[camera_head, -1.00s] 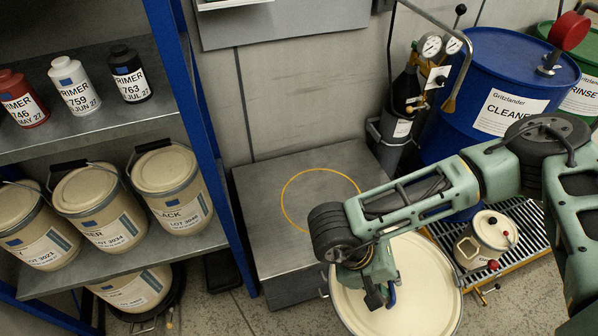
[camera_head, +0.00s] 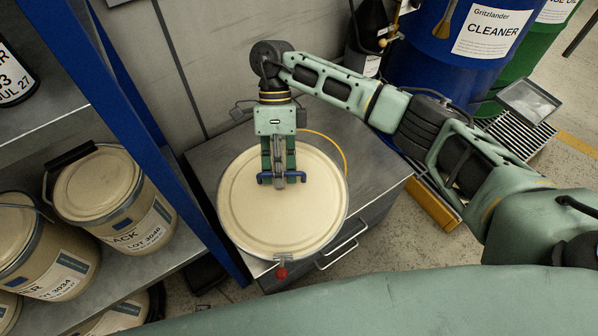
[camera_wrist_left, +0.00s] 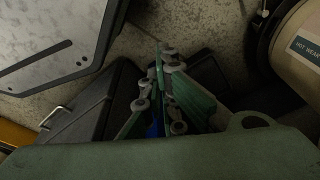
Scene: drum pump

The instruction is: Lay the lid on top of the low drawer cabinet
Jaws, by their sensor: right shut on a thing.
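The lid (camera_head: 315,218) is round and cream with a metal rim and a red knob (camera_head: 281,272) at its front edge. It is over the low drawer cabinet (camera_head: 375,170) and covers much of the yellow circle on its top. The lid's front edge reaches past the cabinet's front edge. I cannot tell whether the lid touches the top. My right gripper (camera_head: 280,181) points down and is shut on the lid, near its middle. My left gripper (camera_wrist_left: 162,90) shows only in the left wrist view, over dark shapes and floor; its finger gap is unclear.
A blue shelf post (camera_head: 150,125) stands close left of the cabinet, with paint pails (camera_head: 105,195) on the shelf. A blue drum (camera_head: 450,40) and a grate (camera_head: 525,135) are to the right. Open floor (camera_head: 410,235) lies right of the cabinet.

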